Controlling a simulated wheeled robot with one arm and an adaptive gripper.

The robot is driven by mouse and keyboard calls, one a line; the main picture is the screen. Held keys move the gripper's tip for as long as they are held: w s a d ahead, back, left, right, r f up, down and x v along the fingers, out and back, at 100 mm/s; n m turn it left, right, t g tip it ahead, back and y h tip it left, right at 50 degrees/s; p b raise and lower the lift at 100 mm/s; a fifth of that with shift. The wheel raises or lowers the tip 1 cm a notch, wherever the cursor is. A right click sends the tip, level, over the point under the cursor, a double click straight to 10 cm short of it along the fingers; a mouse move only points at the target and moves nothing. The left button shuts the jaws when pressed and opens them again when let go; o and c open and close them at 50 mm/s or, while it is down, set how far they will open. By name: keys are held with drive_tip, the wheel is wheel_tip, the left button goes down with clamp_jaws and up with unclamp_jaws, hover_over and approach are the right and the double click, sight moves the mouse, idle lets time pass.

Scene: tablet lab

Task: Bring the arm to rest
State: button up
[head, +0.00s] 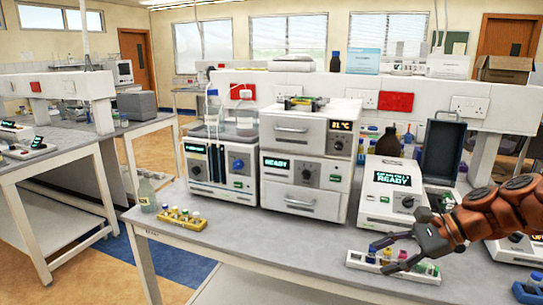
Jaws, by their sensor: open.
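My gripper (391,254) shows at the lower right in the head view, on the end of my orange-brown arm. Its dark fingers point left and are spread apart. They appear over a white rack (360,262) that holds several small coloured-cap vials. Whether the fingers touch the rack or a vial, I cannot tell. I see nothing held between them. Part of the rack is hidden behind the fingers.
A white machine reading READY (392,190), with its dark lid raised, stands just behind my gripper. Stacked white units (305,160) stand at mid-bench. A yellow vial rack (182,220) and a bottle (146,195) are at the left. The front bench middle (270,240) is clear.

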drive_tip(key=s+a+f+n+g+h+p, duration=0.15)
drive_tip(key=s+a+n+g+h, duration=0.25)
drive_tip(key=s+a+n, duration=0.6)
drive_tip(key=s+f+n+h, duration=0.3)
drive_tip(key=s, duration=0.6)
drive_tip(key=s+d+f+n+g+h, duration=0.1)
drive_tip(key=s+f+n+h, duration=0.1)
drive_tip(key=s, duration=0.7)
drive_tip(key=shift+s+f+n+h+p, duration=0.2)
drive_tip(key=shift+f+n+h+p, duration=0.2)
drive_tip(key=shift+f+n, duration=0.25)
drive_tip(key=shift+d, duration=0.1)
drive_tip(key=shift+c, duration=0.3)
drive_tip(key=shift+c, duration=0.4)
